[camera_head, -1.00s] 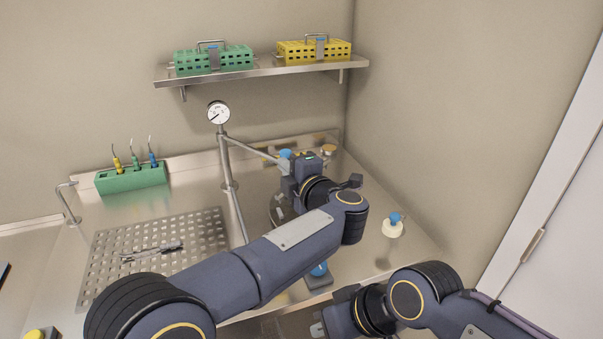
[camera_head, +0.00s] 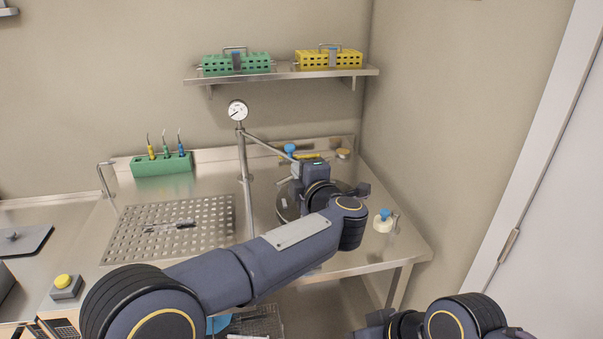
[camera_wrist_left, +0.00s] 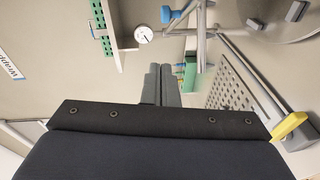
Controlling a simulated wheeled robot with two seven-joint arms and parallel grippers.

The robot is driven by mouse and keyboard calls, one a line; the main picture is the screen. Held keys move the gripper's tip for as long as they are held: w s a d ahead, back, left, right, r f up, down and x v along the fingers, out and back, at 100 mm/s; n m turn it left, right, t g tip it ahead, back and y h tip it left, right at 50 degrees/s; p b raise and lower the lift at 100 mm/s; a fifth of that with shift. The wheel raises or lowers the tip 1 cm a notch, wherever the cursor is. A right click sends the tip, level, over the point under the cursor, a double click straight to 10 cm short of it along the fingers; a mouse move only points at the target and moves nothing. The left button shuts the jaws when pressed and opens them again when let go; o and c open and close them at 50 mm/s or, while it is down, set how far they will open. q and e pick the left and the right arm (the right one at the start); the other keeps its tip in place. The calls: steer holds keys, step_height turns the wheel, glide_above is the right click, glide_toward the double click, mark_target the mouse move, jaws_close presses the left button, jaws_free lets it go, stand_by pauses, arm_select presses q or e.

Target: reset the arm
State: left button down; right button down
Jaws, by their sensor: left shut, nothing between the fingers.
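My left arm reaches from the lower left across the work table in the head view. Its gripper (camera_head: 299,170) is over the back right part of the table, beside the slanting metal rod of the gauge stand. The fingertips are hard to make out there. In the left wrist view the left gripper's two fingers (camera_wrist_left: 161,84) lie together, shut, with nothing between them. Part of my right arm shows at the lower right edge of the head view; its gripper is out of the picture.
A gauge (camera_head: 238,110) on a post stands near the left gripper. A perforated tray (camera_head: 130,235), a green tool rack (camera_head: 162,166) and a white pot with a blue knob (camera_head: 383,224) are on the table. A wall shelf (camera_head: 285,75) bears green and yellow boxes.

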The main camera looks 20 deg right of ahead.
arm_select(q)
steer(key=shift+r, duration=0.1)
steer(key=w+a+r+m+t+h, duration=0.1)
steer(key=w+a+r+m+h, duration=0.25)
steer(key=a+r, duration=0.65)
steer(key=s+a+r+m+g+h, duration=0.1)
steer(key=s+a+m+h, duration=0.15)
steer(key=a, duration=0.45)
steer(key=s+a+m+g+h, duration=0.1)
steer(key=s+a+m+h, duration=0.1)
steer(key=a+m, duration=0.35)
steer(key=s+a+f+m+g+y, duration=0.1)
steer(key=s+a+f+g, duration=0.1)
steer(key=s+a+f, duration=0.35)
steer(key=s+a+f+m+g, duration=0.1)
steer(key=s+a+f+g, duration=0.15)
steer(key=s+a, duration=0.45)
steer(key=s+a+f+g+y, duration=0.2)
steer(key=s+a+f, duration=0.3)
steer(key=s+f, duration=0.3)
steer(key=s+a+f+m+g+y, duration=0.1)
steer(key=s+a+f+g, duration=0.2)
steer(key=s+a+f, duration=0.2)
steer(key=s+f, duration=0.3)
steer(key=s, duration=0.3)
steer(key=shift+s+a+f+g+y, duration=0.15)
steer(key=shift+a+f+g+y, duration=0.15)
steer(key=shift+f+g+y, duration=0.1)
